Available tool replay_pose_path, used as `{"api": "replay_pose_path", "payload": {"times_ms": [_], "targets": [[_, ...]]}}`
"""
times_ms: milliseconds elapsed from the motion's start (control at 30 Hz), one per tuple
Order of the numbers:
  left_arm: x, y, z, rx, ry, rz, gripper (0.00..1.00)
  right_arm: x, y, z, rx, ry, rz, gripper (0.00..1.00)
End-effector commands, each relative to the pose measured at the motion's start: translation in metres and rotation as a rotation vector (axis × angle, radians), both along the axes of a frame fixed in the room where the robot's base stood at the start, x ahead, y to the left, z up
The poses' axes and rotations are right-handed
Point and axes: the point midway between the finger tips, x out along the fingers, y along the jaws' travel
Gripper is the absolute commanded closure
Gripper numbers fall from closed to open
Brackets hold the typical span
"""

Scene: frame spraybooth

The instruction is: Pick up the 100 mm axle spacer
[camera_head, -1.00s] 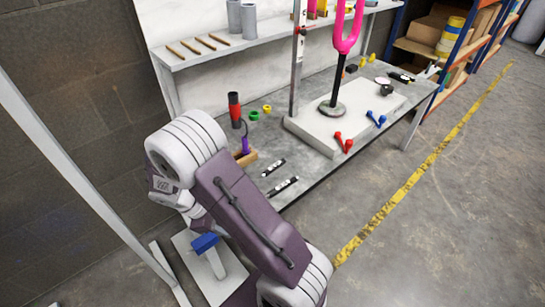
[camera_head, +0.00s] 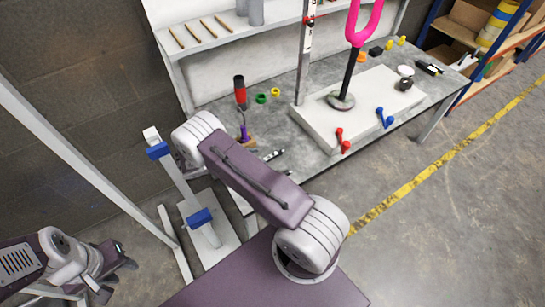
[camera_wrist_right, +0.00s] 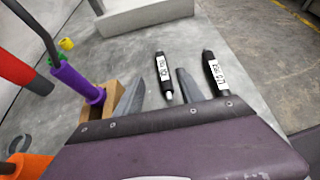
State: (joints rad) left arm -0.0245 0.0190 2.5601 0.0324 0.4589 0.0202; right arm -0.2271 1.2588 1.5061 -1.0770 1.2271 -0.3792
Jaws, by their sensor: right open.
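Two black rods with white labels lie on the grey bench in the right wrist view: a left rod (camera_wrist_right: 163,76) and a right rod (camera_wrist_right: 213,72). The labels are too blurred to read surely, so I cannot tell which is the 100 mm axle spacer. My right gripper (camera_wrist_right: 160,76) is open; in the picture the left rod shows between its fingers, the right rod outside the right finger. How high the fingers are is unclear. In the head view one rod (camera_head: 273,155) shows beside my right arm, which hides the gripper. My left gripper (camera_head: 117,272) is at lower left, away from the bench.
A wooden block with a purple-handled tool (camera_wrist_right: 80,84) stands close left of my right gripper. A red-and-black tool (camera_head: 240,92) stands behind.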

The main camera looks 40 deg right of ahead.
Motion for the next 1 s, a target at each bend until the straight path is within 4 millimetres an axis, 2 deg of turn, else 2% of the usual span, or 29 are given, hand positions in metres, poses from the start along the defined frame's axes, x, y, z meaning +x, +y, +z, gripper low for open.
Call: {"api": "replay_pose_path", "payload": {"times_ms": [167,400,667,700,833,867,1000], "targets": [[0.000,0.000,-0.003,0.000,0.000,0.000,0.64,-0.002,-0.011,-0.007,0.001,-0.001,-0.001,0.54],[0.000,0.000,-0.011,0.000,0.000,0.000,0.64,-0.011,-0.046,-0.028,0.002,-0.001,-0.004,0.54],[0.000,0.000,-0.011,0.000,0.000,0.000,0.64,-0.011,-0.051,-0.029,0.002,-0.002,-0.001,0.54],[0.000,0.000,-0.011,0.000,0.000,0.000,0.64,-0.011,-0.051,-0.029,0.002,-0.002,-0.001,0.60],[0.000,0.000,-0.011,0.000,0.000,0.000,0.64,-0.011,-0.050,-0.029,0.002,-0.002,-0.001,0.96],[0.000,0.000,-0.011,0.000,0.000,0.000,0.64,-0.011,-0.050,-0.029,0.002,-0.002,-0.001,1.00],[0.000,0.000,-0.011,0.000,0.000,0.000,0.64,-0.011,-0.050,-0.029,0.002,-0.002,-0.001,1.00]]}}
